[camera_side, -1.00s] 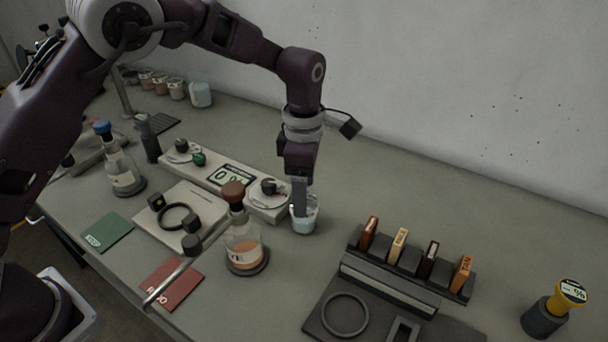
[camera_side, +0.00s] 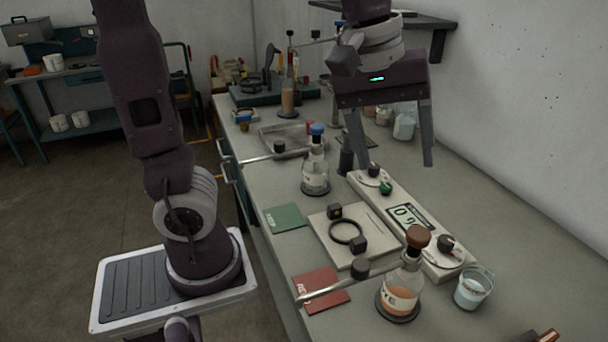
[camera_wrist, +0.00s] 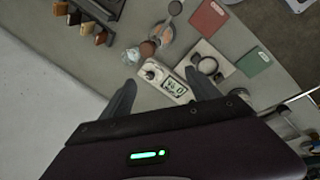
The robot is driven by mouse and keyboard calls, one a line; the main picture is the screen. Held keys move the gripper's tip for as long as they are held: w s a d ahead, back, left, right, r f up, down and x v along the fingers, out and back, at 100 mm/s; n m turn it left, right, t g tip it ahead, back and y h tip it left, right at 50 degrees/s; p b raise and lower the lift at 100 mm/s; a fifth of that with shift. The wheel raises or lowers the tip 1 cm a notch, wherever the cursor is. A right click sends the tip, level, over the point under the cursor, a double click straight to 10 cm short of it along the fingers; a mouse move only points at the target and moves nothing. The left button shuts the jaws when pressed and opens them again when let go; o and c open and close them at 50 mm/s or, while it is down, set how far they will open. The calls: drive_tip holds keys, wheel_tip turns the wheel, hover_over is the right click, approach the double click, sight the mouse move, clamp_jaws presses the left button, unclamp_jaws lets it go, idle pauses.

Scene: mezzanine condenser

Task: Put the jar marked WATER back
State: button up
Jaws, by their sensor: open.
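I cannot read the word WATER on anything. A small beaker of pale blue liquid (camera_side: 474,288) stands upright on the bench, by the near end of the scale-like unit. It also shows in the wrist view (camera_wrist: 131,56). A pale translucent jar (camera_side: 405,124) stands at the back by the wall, partly behind my gripper. A clear flask with a blue stopper (camera_side: 315,178) stands on the left. A flask of orange liquid (camera_side: 402,293) with a brown stopper has a label ending in "YE". My gripper (camera_side: 400,167) is open and empty, raised over the back of the bench.
The long unit with a display (camera_side: 409,216) lies along the bench beside a pale plate with a ring (camera_side: 348,234). A green card (camera_side: 284,218) and a red card (camera_side: 321,289) lie near the front edge. Metal rods reach toward both flasks. A rack of small blocks (camera_wrist: 90,22) shows in the wrist view.

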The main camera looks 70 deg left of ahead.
drive_tip(key=s+a+f+m+t, duration=0.1)
drive_tip(key=s+m, duration=0.4)
drive_tip(key=s, duration=0.1)
drive_tip(key=s+a+f+m+t+y, duration=0.1)
drive_tip(key=s+a+f+m, duration=0.1)
drive_tip(key=s+m, duration=0.2)
drive_tip(key=s, duration=0.3)
drive_tip(key=shift+s+a+f+m, duration=0.2)
drive_tip(key=shift+s+f+m, duration=0.05)
drive_tip(key=shift+m, duration=0.15)
